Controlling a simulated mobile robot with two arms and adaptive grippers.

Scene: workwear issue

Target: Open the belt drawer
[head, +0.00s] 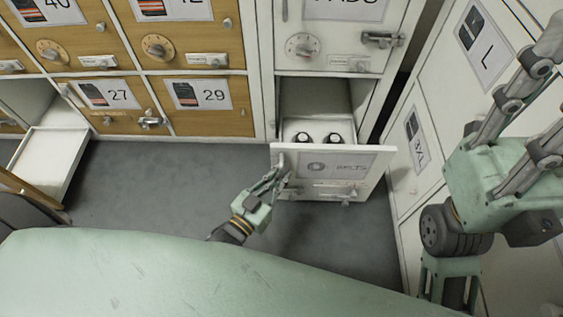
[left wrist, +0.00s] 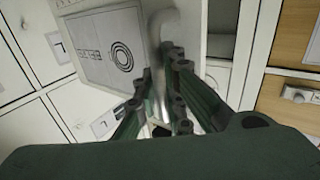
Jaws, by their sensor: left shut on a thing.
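The belt drawer (head: 379,173) is pulled out of the white cabinet, its front labelled with a coiled-belt picture and "BELTS". Two dark rolled items with pale tops (head: 333,138) stand inside it. My left gripper (head: 281,176) is at the left end of the drawer front, shut on a curved metal handle. In the left wrist view the handle (left wrist: 166,33) passes between the fingers, beside the label plate (left wrist: 105,50). My right gripper (head: 535,112) is raised at the right, close to the camera; its fingertips run out of the frame.
Wooden lockers numbered 27 (head: 120,94) and 29 (head: 201,95) stand to the left. Another white drawer (head: 52,160) is open at far left. White lockers marked L (head: 488,52) and 3XL (head: 417,138) stand at right. The grey floor (head: 160,185) between is clear.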

